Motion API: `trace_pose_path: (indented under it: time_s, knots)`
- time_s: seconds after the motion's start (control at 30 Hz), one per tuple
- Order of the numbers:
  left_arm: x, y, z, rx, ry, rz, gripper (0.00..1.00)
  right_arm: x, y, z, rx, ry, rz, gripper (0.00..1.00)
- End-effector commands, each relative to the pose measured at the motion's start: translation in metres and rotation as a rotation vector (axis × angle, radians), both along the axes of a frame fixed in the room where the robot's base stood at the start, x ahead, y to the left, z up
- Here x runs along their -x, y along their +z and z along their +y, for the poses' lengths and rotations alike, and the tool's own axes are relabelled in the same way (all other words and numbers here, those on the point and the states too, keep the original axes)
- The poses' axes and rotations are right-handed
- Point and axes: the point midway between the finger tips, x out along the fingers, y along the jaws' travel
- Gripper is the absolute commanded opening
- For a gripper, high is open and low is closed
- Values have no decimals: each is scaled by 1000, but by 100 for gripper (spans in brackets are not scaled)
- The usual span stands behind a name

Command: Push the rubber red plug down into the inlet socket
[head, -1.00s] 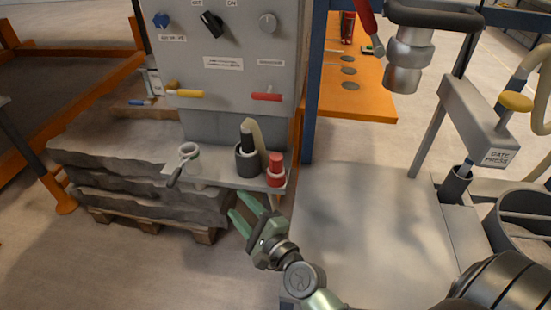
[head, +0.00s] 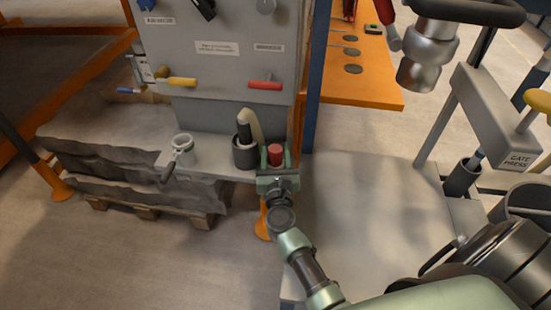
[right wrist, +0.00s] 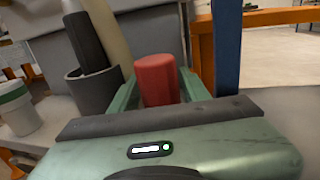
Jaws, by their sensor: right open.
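The red plug (head: 276,152) stands upright at the right front corner of the grey shelf under the control panel. It also shows in the right wrist view (right wrist: 157,78). My right gripper (head: 275,160) is at the plug with its jaws open, one green finger on each side of it. From these views I cannot tell whether the fingers touch it. The plug's lower part is hidden behind the gripper body, and I cannot make out the inlet socket. My left gripper is not in view.
A dark cup (head: 245,154) with a black stem and pale hose stands just left of the plug. The panel (head: 220,70) with yellow and red handles rises behind. A blue post (head: 316,85) stands right of the shelf.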

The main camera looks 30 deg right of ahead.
Motion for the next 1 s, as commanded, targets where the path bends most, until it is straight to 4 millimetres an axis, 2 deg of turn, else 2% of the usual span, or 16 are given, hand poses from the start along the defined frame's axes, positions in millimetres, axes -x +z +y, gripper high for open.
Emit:
trace_pose_path:
  time_s: [0.1, 0.37, 0.53, 0.83, 1.0]
  knots:
    - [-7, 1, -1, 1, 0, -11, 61, -10, 0, -5, 1, 0, 0, 46]
    - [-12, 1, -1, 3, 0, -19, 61, -12, -1, -5, 1, 1, 1, 46]
    - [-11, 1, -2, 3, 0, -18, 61, -12, 0, -5, 1, 1, 0, 0]
    - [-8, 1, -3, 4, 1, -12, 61, -12, 1, -5, 1, 1, -1, 0]
    - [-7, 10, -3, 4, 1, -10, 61, -12, 11, -5, 0, 1, -1, 0]
